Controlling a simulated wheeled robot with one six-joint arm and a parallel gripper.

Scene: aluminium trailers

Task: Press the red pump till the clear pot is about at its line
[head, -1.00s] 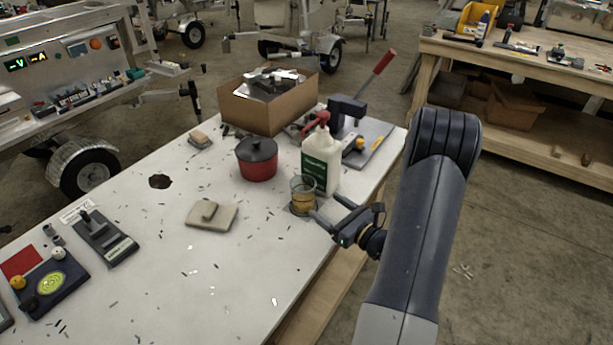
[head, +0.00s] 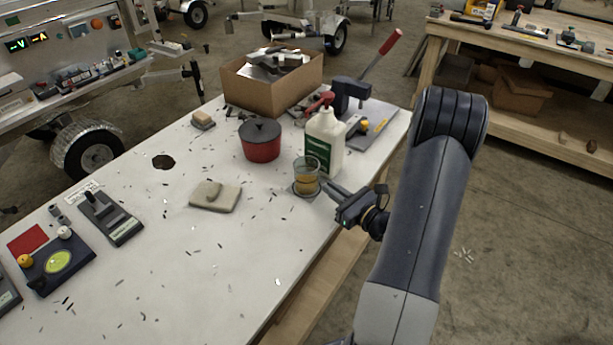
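The clear pot (head: 306,180) stands on the white table with amber liquid in about its lower half. Its line is too small to make out. Right behind it stands the white bottle (head: 334,152) with a green label. The red pump (head: 319,103) sits on top of the bottle, its spout toward the front left. My gripper (head: 327,187) is low at the table's right edge, just right of the pot and in front of the bottle. Its fingers look closed together and hold nothing. I cannot tell whether the tips touch the pot. It is well below the pump head.
A red lidded pot (head: 261,148) stands left of the bottle. Behind are a cardboard box (head: 270,97) and a dark press with a red-handled lever (head: 352,95). A tan cloth pad (head: 215,197) lies on the left. The front table is mostly clear, with scattered shavings.

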